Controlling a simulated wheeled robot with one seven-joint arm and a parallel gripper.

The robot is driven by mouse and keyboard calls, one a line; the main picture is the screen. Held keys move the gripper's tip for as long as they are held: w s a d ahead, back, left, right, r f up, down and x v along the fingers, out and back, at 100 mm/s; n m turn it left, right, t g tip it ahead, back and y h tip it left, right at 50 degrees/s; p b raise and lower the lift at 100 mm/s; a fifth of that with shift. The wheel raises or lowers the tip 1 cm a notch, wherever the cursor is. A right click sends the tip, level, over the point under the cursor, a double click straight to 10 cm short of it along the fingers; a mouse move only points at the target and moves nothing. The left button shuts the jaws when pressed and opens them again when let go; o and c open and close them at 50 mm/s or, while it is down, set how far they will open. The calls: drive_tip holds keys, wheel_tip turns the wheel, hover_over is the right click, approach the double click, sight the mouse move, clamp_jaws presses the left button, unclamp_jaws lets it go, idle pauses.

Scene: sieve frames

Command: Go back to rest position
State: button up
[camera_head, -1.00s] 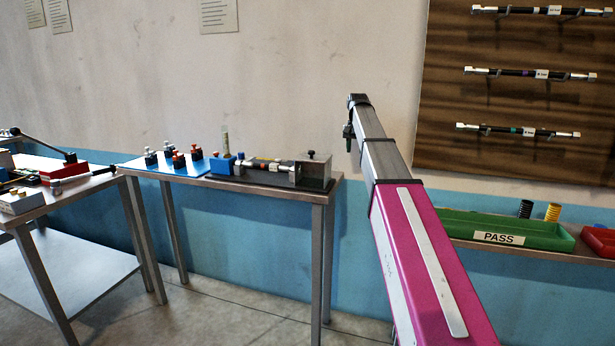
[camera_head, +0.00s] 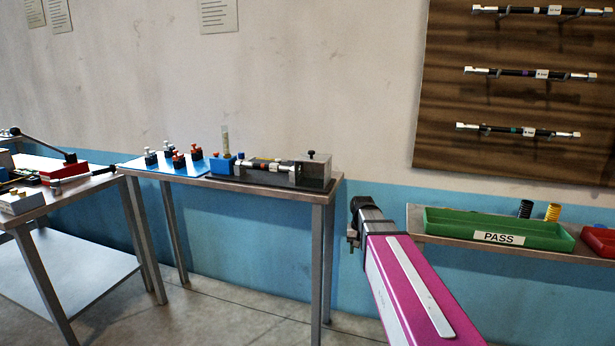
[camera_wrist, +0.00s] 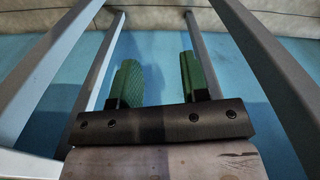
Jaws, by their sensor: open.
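My gripper (camera_head: 353,238) is at the end of my magenta and grey arm, in the gap between the middle table and the shelf with the green tray. In the head view its fingers are small and hard to make out. In the wrist view my gripper (camera_wrist: 158,78) shows two green finger pads set apart, with nothing between them. Grey metal legs (camera_wrist: 100,62) and the blue lower wall (camera_wrist: 225,75) show around and beyond the fingers.
The middle table (camera_head: 325,185) bears a fixture and several small parts. A left table (camera_head: 100,182) holds tools. The green PASS tray (camera_head: 450,228) and a red tray (camera_head: 600,238) sit at right. A brown board (camera_head: 480,100) with several wrenches hangs above.

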drive_tip(key=s+f, duration=0.5)
drive_tip(key=s, duration=0.3)
drive_tip(key=s+f+n, duration=0.1)
drive_tip(key=s+f, duration=0.4)
drive_tip(key=s, duration=0.3)
drive_tip(key=shift+f, duration=0.25)
